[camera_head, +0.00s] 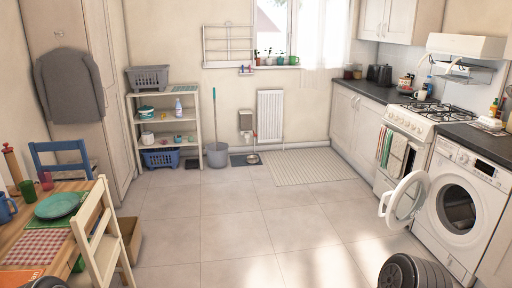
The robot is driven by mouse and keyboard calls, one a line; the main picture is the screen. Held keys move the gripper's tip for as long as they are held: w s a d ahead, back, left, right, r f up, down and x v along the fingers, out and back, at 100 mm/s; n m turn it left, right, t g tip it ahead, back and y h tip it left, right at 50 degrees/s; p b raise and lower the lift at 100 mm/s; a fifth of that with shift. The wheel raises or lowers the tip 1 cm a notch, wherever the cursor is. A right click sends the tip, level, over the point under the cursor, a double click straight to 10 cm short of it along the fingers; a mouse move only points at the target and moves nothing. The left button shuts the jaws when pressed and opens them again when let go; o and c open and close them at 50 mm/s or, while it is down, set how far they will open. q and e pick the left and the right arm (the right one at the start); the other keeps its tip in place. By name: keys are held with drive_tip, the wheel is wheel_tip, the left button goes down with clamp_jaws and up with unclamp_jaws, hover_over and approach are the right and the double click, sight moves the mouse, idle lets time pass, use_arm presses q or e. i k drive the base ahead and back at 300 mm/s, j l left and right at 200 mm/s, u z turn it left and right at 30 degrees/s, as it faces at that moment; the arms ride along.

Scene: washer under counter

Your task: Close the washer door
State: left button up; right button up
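The white front-loading washer (474,168) stands under the dark counter at the right. Its round door (403,200) is open. It is swung out to the left of the dark drum opening (456,209), and the opening is fully exposed. The door has a white ring frame with a see-through middle.
The stove (408,135) stands just beyond the washer. A chair (107,240) and table are at the left. The tiled floor (240,225) between is clear.

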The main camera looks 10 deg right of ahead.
sight(392, 223)
drive_tip(key=i+j, duration=0.1)
drive_tip(key=i, duration=0.9)
drive_tip(key=i+j, duration=0.15)
drive_tip(key=i, duration=0.85)
drive_tip(key=i+j+z, duration=0.15)
drive_tip(key=i+z, duration=0.35)
drive_tip(key=i+j+z, duration=0.25)
drive_tip(key=z, duration=0.2)
drive_tip(key=i+j+z, duration=0.35)
drive_tip(key=z, duration=0.15)
drive_tip(key=i+j+z, duration=0.2)
drive_tip(key=j+z, duration=0.3)
drive_tip(key=i+j+z, duration=0.15)
drive_tip(key=j+z, duration=0.3)
drive_tip(key=j, duration=0.3)
drive_tip(key=j+z, duration=0.45)
drive_tip(key=j, duration=0.3)
drive_tip(key=i, duration=1.4)
drive_tip(key=i+u, duration=0.1)
drive_tip(key=u, duration=1.15)
